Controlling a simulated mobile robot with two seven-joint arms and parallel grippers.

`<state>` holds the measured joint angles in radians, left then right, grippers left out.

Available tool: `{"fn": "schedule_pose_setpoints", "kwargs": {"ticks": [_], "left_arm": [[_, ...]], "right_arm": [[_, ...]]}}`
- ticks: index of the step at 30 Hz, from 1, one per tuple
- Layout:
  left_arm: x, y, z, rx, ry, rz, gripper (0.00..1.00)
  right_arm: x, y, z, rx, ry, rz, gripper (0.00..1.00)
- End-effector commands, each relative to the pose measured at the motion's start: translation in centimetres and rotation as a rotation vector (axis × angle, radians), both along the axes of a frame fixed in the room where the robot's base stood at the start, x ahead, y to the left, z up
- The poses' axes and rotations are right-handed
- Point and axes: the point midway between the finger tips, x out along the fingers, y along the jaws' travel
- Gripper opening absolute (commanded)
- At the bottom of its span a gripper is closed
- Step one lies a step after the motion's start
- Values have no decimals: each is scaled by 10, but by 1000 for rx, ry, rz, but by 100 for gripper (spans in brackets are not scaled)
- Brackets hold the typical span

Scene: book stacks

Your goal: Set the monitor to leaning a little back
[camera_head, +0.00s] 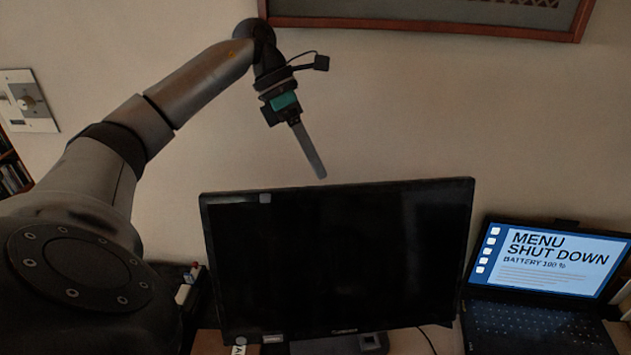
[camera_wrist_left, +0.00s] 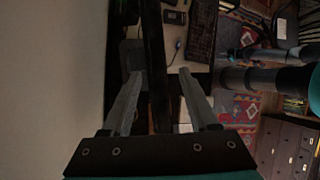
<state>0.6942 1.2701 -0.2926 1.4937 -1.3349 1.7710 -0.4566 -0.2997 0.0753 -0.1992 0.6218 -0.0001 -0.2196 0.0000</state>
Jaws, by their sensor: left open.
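The black monitor (camera_head: 335,262) stands upright in the middle of the head view, its dark screen facing me. Its exact tilt is hard to judge. My left gripper (camera_head: 318,174) hangs from the upper left with its fingertips close to the monitor's top edge. In the left wrist view the monitor (camera_wrist_left: 156,60) is a dark edge-on strip between the two spread fingers of the left gripper (camera_wrist_left: 160,78). Gaps show on both sides of the strip, so the gripper is open. My right gripper cannot be made out in either view.
An open laptop (camera_head: 555,262) with a lit screen stands to the right of the monitor. A wall lies behind the monitor, with a framed picture (camera_head: 430,24) above and a switch plate (camera_head: 28,101) at the left. The wall space above the monitor is free.

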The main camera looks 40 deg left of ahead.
Motion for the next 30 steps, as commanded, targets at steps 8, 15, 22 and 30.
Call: {"fn": "schedule_pose_setpoints", "kwargs": {"ticks": [8,15,22,30], "left_arm": [[-6,-2,-21,17,38,2,60],[-2,-20,-53,14,36,4,60],[0,-28,-67,15,34,5,60],[1,-28,-67,15,33,6,58]], "right_arm": [[-10,-4,-1,-6,17,1,50],[-2,-4,-1,-6,5,1,50],[-1,-4,-1,-6,2,1,50],[0,-4,-1,-6,1,2,50]]}}
